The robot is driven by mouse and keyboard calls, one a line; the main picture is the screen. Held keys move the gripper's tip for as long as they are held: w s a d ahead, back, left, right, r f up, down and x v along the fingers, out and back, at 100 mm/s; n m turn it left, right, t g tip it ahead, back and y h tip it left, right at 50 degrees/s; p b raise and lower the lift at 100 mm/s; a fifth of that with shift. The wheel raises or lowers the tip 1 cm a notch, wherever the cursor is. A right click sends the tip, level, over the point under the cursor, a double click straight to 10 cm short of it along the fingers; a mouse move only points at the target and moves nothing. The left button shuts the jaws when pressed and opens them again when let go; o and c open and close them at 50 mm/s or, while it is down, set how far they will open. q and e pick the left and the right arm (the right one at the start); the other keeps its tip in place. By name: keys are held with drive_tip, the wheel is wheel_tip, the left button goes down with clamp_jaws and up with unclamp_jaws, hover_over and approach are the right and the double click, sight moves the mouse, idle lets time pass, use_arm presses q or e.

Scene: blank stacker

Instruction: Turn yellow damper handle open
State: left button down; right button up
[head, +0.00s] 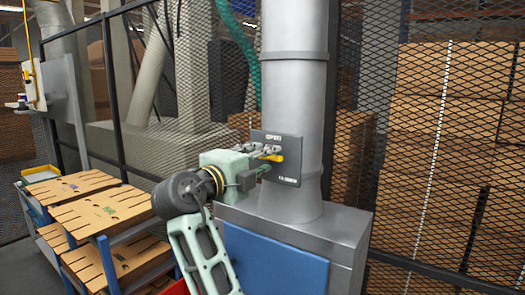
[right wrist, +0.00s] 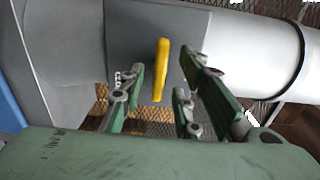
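The yellow damper handle (head: 271,157) is on a dark plate (head: 290,169) fixed to the front of the grey vertical duct. In the head view it looks roughly level, and my gripper hides part of it. The plate has white lettering at its top, which seems to read OPEN, and smaller lettering at its bottom. My right gripper (head: 262,161) is at the plate. In the right wrist view its fingers (right wrist: 163,80) are apart, with the yellow handle (right wrist: 161,66) between them and a gap on each side. My left gripper is not in view.
The grey duct (head: 294,95) rises from a grey cabinet (head: 340,232) with a blue front panel (head: 275,262). A wire mesh fence (head: 430,150) stands behind it.

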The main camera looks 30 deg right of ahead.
drive_tip(key=shift+w+d+f, duration=0.1)
drive_tip(key=shift+w+d, duration=0.05)
drive_tip(key=shift+d, duration=0.05)
clamp_jaws()
idle(0.3)
